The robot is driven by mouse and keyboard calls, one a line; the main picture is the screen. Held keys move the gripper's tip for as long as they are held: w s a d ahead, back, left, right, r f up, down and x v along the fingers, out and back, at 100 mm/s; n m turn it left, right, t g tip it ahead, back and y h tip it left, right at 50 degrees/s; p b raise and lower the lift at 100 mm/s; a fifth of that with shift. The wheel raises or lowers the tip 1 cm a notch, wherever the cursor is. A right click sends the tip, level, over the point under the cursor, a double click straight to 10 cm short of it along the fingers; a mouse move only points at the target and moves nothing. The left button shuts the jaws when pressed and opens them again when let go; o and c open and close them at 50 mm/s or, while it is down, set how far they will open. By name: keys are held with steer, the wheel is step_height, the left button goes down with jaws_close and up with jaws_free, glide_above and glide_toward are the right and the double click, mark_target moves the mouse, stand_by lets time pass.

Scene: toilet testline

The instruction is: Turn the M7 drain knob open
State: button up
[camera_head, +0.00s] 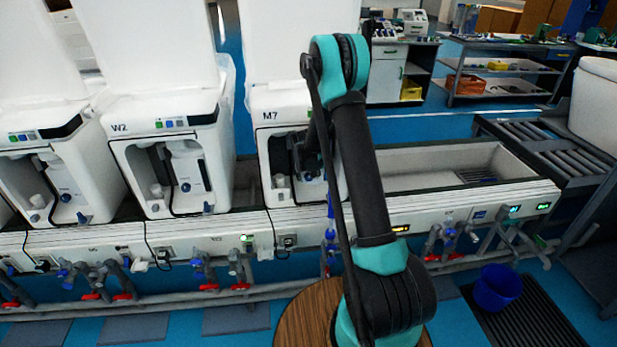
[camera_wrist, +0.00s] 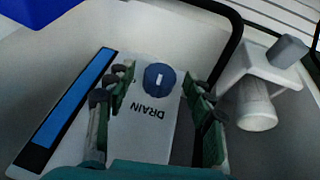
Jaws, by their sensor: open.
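The M7 unit (camera_head: 276,106) is a white station left of my arm in the head view. My arm hides much of its opening. In the wrist view the drain knob (camera_wrist: 159,78) is a round blue knob with a white line along the picture's vertical. It sits on a white plate (camera_wrist: 142,128) marked DRAIN, which appears upside down. My gripper (camera_wrist: 158,86) is open, with green-padded fingers left and right of the knob. Gaps show between the fingers and the knob in the picture. I cannot tell how far the fingertips are above the plate.
In the wrist view a blue strip (camera_wrist: 75,97) lies left, a black hose (camera_wrist: 228,48) curves at upper right, and a white cup-like fitting (camera_wrist: 255,105) stands right of my gripper. In the head view the W2 unit (camera_head: 165,125) stands left and a blue bucket (camera_head: 497,288) lower right.

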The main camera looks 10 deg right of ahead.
steer(key=c, duration=1.2)
steer(key=shift+o, duration=0.2)
steer(key=y, duration=0.4)
steer(key=shift+d+m, duration=0.4)
steer(key=shift+d+f+m+y, duration=0.1)
steer(key=shift+m+y, duration=0.3)
steer(key=shift+y, duration=1.1)
steer(key=o, duration=1.2)
steer(key=shift+c, duration=0.2)
